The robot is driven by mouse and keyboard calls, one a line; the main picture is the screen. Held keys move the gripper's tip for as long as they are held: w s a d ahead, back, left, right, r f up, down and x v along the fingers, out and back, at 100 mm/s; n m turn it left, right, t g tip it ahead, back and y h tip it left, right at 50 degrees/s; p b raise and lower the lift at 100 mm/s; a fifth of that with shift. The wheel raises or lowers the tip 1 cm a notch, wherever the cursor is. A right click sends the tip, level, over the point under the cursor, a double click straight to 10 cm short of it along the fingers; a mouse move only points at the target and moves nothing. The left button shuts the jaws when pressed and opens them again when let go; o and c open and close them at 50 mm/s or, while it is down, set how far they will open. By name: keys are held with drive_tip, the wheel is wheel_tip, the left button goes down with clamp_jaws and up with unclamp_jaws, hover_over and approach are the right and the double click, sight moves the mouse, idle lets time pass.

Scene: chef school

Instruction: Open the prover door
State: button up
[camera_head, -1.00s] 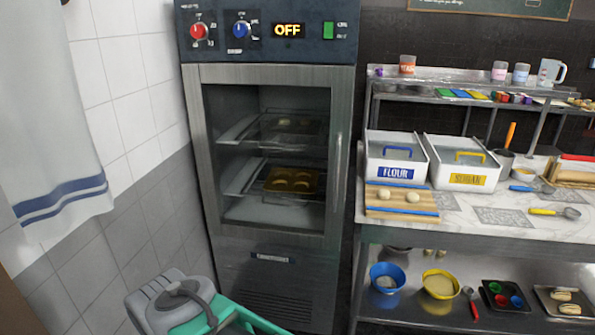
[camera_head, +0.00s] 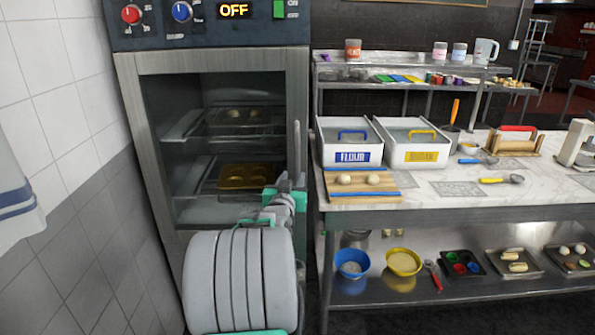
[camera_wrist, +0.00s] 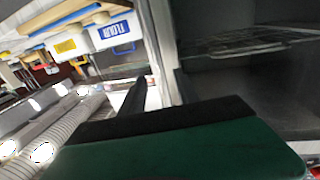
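The prover is a tall grey metal cabinet with a dark control panel (camera_head: 210,22). Its glass-fronted door (camera_head: 215,62) looks shut. The upright bar handle (camera_head: 297,150) is on the door's right side. My gripper (camera_head: 291,183) is at the lower part of this handle, partly hidden by my own arm. In the wrist view, the two dark fingers (camera_wrist: 160,85) stand apart, with a pale metal strip between them. I cannot tell whether they touch the handle. Trays with dough (camera_head: 245,177) show behind the glass.
A marble-topped counter (camera_head: 440,195) stands close to the right of the prover, with a flour bin (camera_head: 348,153), a second bin (camera_head: 425,154) and a board with dough balls (camera_head: 345,193). A tiled wall (camera_head: 70,150) and hanging towel (camera_head: 15,190) are at the left.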

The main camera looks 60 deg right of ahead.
sight(297, 167)
drive_tip(key=p+x, duration=0.1)
drive_tip(key=x, duration=0.6)
drive_tip(key=shift+d+p, duration=0.3)
drive_tip(key=shift+d, duration=0.05)
drive_tip(key=shift+r, duration=0.1)
drive_tip(key=shift+w, duration=0.1)
clamp_jaws()
idle(0.8)
